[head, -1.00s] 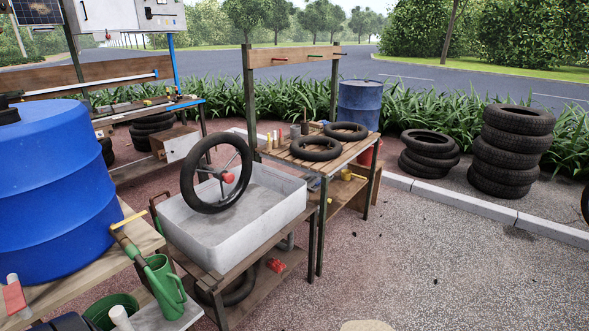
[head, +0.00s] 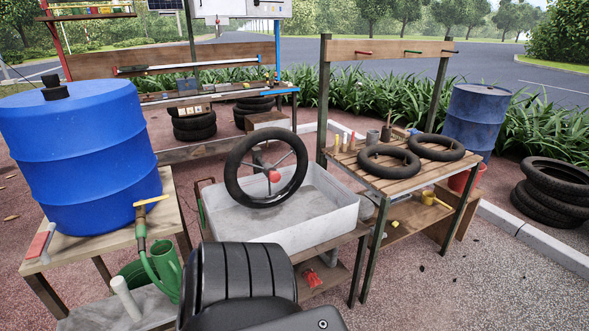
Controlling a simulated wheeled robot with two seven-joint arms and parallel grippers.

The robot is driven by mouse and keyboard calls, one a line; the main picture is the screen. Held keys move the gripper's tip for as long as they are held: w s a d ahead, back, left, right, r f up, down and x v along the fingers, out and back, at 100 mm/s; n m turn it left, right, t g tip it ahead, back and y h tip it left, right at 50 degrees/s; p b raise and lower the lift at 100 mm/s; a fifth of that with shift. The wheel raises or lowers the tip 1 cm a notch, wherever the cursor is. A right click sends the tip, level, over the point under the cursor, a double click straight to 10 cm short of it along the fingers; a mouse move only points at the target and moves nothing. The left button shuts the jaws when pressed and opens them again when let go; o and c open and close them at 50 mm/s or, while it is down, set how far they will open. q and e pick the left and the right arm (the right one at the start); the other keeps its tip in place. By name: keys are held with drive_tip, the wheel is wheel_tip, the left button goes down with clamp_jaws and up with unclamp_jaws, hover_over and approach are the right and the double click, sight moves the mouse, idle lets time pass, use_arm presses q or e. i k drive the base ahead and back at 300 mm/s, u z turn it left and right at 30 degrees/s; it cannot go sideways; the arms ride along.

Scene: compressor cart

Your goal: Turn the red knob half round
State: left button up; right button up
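A smaller red object (head: 310,277) lies low on the shelf under the basin. I cannot tell for sure which of these is the red knob, and its turn angle is too small to read. A dark, ribbed part of my own body fills the bottom middle. Neither of my grippers is in view.
The grey-white basin (head: 330,222) stands on a wooden stand. A blue barrel (head: 80,150) and green watering can (head: 165,270) are at the left. A slatted table (head: 385,180) with tyres stands to the right. Open gravel ground (head: 440,285) lies at the lower right.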

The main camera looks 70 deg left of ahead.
sight(274, 177)
drive_tip(key=u, duration=0.35)
drive_tip(key=i, duration=0.85)
drive_tip(key=u, duration=0.7)
